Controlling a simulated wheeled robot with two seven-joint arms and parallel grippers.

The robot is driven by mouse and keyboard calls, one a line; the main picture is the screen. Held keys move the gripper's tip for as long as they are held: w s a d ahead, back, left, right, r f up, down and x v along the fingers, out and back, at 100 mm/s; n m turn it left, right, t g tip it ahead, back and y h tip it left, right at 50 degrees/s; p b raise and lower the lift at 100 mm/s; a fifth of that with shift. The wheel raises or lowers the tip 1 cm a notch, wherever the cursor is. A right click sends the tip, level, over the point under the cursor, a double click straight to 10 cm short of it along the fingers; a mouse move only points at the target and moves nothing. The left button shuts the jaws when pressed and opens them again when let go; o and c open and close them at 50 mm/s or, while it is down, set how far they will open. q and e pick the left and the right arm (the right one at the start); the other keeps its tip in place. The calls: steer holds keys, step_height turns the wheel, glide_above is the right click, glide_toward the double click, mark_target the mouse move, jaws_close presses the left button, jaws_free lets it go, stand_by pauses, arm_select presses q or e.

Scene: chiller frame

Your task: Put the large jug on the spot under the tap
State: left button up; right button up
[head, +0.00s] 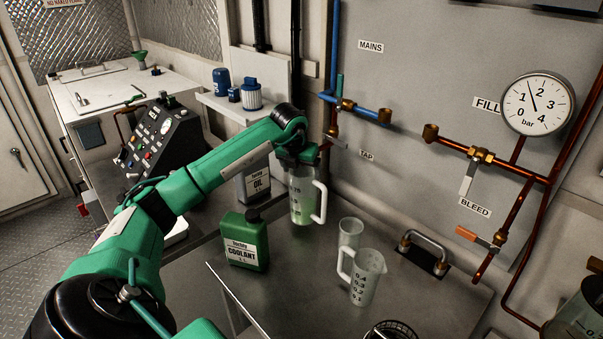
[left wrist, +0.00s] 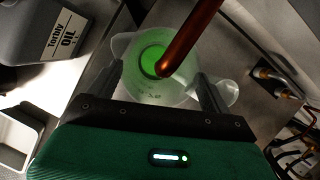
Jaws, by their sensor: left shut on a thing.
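The large jug (head: 302,205) is clear, has a white handle on its right and holds some green liquid. It stands upright at the back of the bench below the tap label; I cannot tell if its base touches the bench. My left gripper (head: 303,158) is shut on its upper part. In the left wrist view, the fingers lie on either side of the jug (left wrist: 122,45), and a copper tap pipe (left wrist: 190,38) crosses over its open top. Green liquid shows inside. The spot under the tap is hidden. My right gripper is not in view.
A green coolant can (head: 246,243) stands left of the jug, and a grey oil can (head: 254,183) behind my arm. A smaller jug (head: 365,280) and a clear beaker (head: 350,233) stand to the right. A black-based metal handle (head: 424,255) is farther right.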

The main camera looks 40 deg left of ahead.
mark_target(301, 176)
arm_select(q)
steer(key=x, duration=0.1)
steer(key=p+x, duration=0.1)
steer(key=shift+s+f, duration=0.1)
steer(key=shift+f, duration=0.25)
steer(key=shift+a+f+p, duration=0.1)
steer(key=shift+f+p, duration=0.2)
steer(key=shift+f, duration=0.15)
